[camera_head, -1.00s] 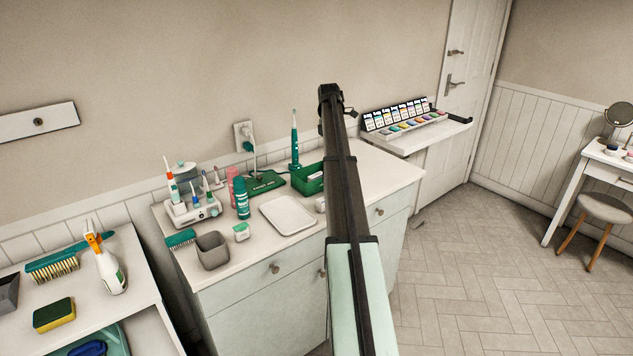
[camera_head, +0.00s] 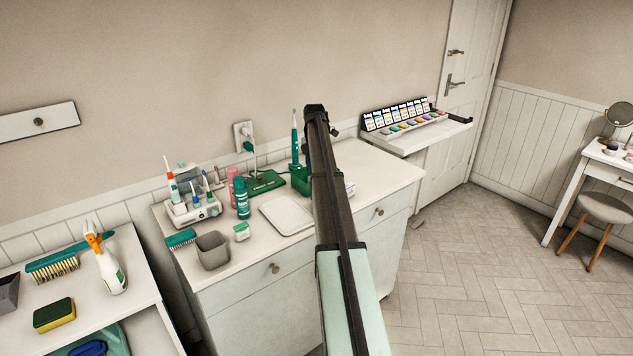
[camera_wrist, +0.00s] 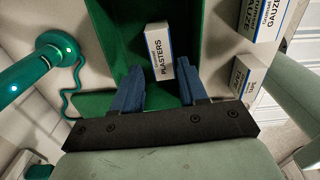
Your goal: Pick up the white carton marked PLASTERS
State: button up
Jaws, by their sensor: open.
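The white carton marked PLASTERS (camera_wrist: 160,54) shows in the wrist view, standing inside the green bin (camera_wrist: 131,28). The carton has blue edging and dark lettering. My gripper (camera_wrist: 158,90) is open, its two blue fingers apart and empty, with the carton just beyond the fingertips and roughly between them. In the head view my arm covers much of the green bin (camera_head: 301,181), and the carton is hidden there. The gripper's fingers cannot be made out in the head view.
A white carton marked GAUZE (camera_wrist: 262,22) and a smaller carton (camera_wrist: 243,76) stand right of the bin. A green toothbrush (camera_wrist: 28,72) with a cord is at left. The counter also holds a white tray (camera_head: 286,215), a green spray can (camera_head: 241,198) and a grey cup (camera_head: 212,251).

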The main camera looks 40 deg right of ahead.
jog(key=shift+s+d+f, duration=0.1)
jog(key=shift+s+f, duration=0.05)
jog(key=shift+f, duration=2.5)
jog(key=c, duration=0.7)
